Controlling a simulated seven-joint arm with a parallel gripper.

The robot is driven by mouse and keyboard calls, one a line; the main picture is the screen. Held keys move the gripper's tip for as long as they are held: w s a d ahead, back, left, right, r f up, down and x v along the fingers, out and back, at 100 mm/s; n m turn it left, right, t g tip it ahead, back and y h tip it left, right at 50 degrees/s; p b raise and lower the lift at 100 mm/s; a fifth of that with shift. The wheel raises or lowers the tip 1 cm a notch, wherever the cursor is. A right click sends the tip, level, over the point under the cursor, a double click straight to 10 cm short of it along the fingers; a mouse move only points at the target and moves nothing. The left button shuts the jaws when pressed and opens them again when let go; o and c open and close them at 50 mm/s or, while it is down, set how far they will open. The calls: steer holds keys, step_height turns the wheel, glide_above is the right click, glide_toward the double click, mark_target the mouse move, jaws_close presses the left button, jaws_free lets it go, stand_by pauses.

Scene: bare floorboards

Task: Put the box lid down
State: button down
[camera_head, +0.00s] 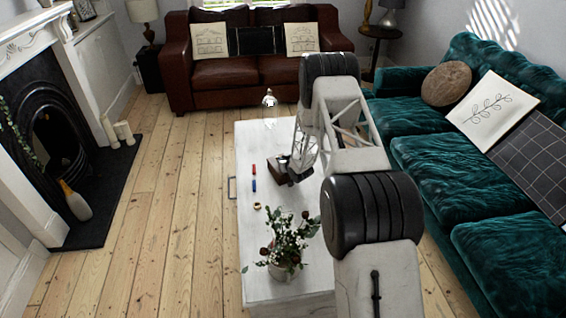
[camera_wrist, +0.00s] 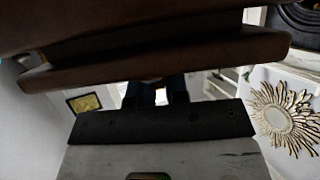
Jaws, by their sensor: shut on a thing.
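A dark brown wooden box (camera_head: 279,177) sits on the white coffee table (camera_head: 258,219). My gripper (camera_head: 300,166) is at the box's right side, partly hidden behind my arm. In the wrist view, a brown wooden edge (camera_wrist: 150,64), which looks like the box lid, spans the top of the picture close to the camera. My gripper's dark fingers (camera_wrist: 157,91) are shut at this wooden edge. The exact grip and the lid's angle are hard to tell.
A red object (camera_head: 254,170), a blue object (camera_head: 254,185) and a small ring (camera_head: 257,206) lie left of the box. A glass dome (camera_head: 269,103) stands at the table's far end, and a potted plant (camera_head: 284,258) at the near end. A teal sofa (camera_head: 430,150) is to the right.

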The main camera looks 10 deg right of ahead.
steer(key=shift+s+f, duration=0.15)
steer(key=shift+f, duration=0.15)
steer(key=c, duration=1.4)
jaws_free()
steer(key=shift+f, duration=0.1)
steer(key=shift+o, duration=1.4)
steer(key=v, duration=0.7)
steer(key=shift+s+d+r, duration=0.2)
steer(key=shift+r, duration=0.15)
